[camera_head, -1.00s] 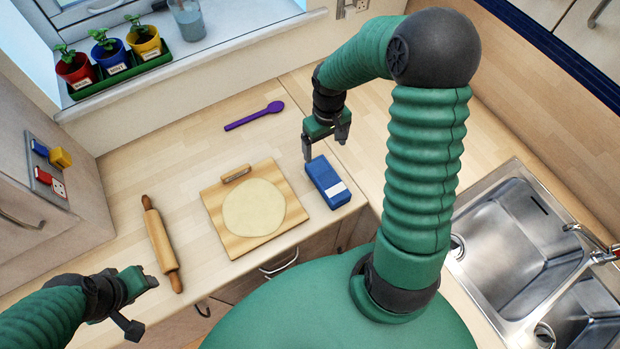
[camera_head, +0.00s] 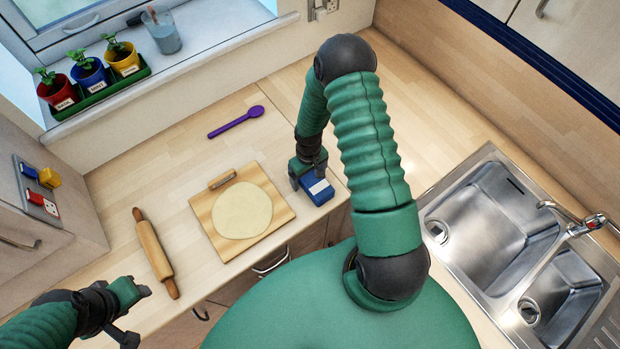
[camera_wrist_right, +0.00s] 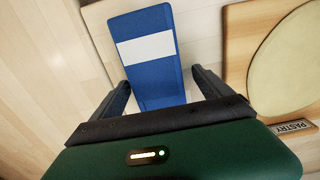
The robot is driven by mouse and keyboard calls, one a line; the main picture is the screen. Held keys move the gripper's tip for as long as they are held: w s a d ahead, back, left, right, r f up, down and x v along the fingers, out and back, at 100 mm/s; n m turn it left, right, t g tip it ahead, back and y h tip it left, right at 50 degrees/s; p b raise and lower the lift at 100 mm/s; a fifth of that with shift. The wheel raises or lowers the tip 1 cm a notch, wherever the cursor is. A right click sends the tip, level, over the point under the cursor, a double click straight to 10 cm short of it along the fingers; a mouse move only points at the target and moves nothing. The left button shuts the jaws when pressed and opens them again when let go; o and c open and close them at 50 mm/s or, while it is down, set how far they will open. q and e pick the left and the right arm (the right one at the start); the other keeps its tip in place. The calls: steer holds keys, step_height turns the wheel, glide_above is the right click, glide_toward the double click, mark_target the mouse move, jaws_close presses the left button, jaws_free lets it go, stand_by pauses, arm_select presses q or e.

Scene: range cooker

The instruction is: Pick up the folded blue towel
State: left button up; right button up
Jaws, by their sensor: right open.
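The folded blue towel (camera_head: 317,190) with a white band lies on the counter, just right of the pastry board. In the head view my right gripper (camera_head: 307,178) is over its far end and hides part of it. In the right wrist view the towel (camera_wrist_right: 150,62) reaches between the two open fingers of my right gripper (camera_wrist_right: 162,88), one finger on each side. I cannot tell whether the fingers touch it. My left gripper (camera_head: 136,310) is at the lower left, away from the towel, near the rolling pin; its jaw state is unclear.
A wooden board (camera_head: 282,212) with rolled dough (camera_head: 241,210) lies left of the towel. A rolling pin (camera_head: 155,252) and a purple spoon (camera_head: 236,122) lie on the counter. A steel sink (camera_head: 490,215) is at the right. Potted plants (camera_head: 90,75) stand on the windowsill.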

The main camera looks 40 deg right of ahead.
steer(key=shift+w+d+f, duration=0.1)
steer(key=shift+d, duration=0.2)
steer(key=c, duration=0.8)
steer(key=shift+a, duration=0.1)
steer(key=c, duration=0.7)
steer(key=shift+a, duration=0.1)
steer(key=shift+r, duration=0.2)
